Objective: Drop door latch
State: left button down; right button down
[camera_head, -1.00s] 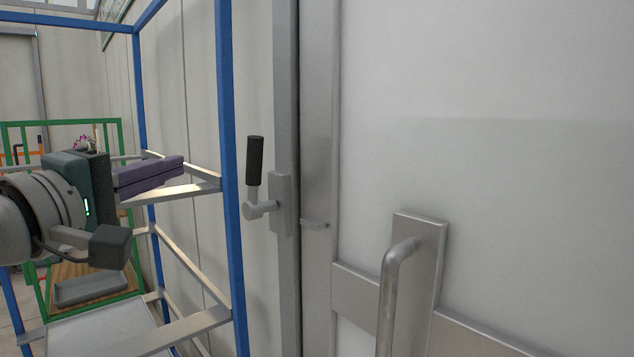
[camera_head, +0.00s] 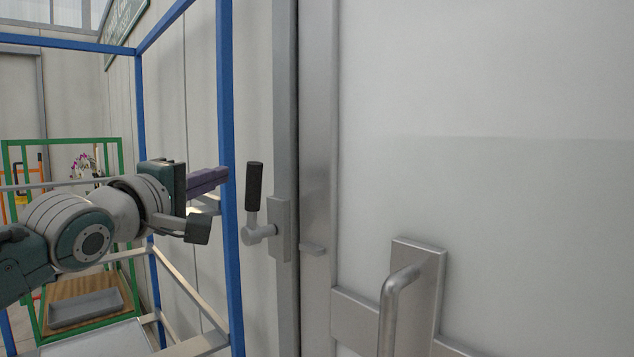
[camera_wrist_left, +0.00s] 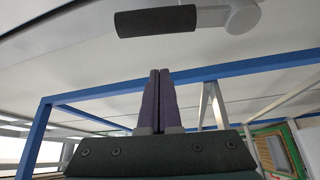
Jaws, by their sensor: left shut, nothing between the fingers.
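The door latch (camera_head: 254,190) is a lever with a black grip on a grey pivot, mounted on a plate on the door frame. Its grip points up. In the left wrist view the black grip (camera_wrist_left: 156,22) lies across the top of the picture, ahead of the fingertips and apart from them. My left gripper (camera_head: 226,174) has purple fingers, shut and empty. In the head view it is left of the latch, its tips by the blue post. The grey door (camera_head: 480,180) fills the right side and looks closed. My right gripper is not in view.
A blue-framed rack (camera_head: 226,110) stands between my left arm and the latch. A metal pull handle (camera_head: 398,290) sticks out of the door at lower right. A green-framed cart (camera_head: 62,142) with a grey tray (camera_head: 85,308) stands behind at left.

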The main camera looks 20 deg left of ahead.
aim_at(260, 235)
pick_arm(q)
jog(key=d, duration=0.1)
jog(key=d+p, duration=0.1)
jog(key=s+d, duration=0.1)
jog(key=shift+s+d+f, duration=0.1)
jog(key=shift+d+f, duration=0.25)
jog(key=shift+s+d+m, duration=0.1)
jog(key=shift+d+m, duration=0.15)
jog(key=shift+m, duration=0.05)
jog(key=shift+s+d+f+m+t+b, duration=0.1)
jog(key=shift+s+d+m+t+b, duration=0.1)
jog(key=shift+m+t+b, duration=0.25)
jog(key=s+d+f+m+h+b, duration=0.1)
jog(key=d+f+m+h+b, duration=0.2)
jog(key=m+h+b, duration=0.3)
jog(key=s+d+f+m+h+b, duration=0.2)
jog(key=m+h+b, duration=0.4)
jog(key=m+b, duration=0.4)
jog(key=shift+s+d+f+m+h, duration=0.15)
jog(key=shift+d+f+m+h, duration=0.5)
jog(key=shift+m, duration=2.1)
jog(key=shift+a+f+t+y, duration=0.25)
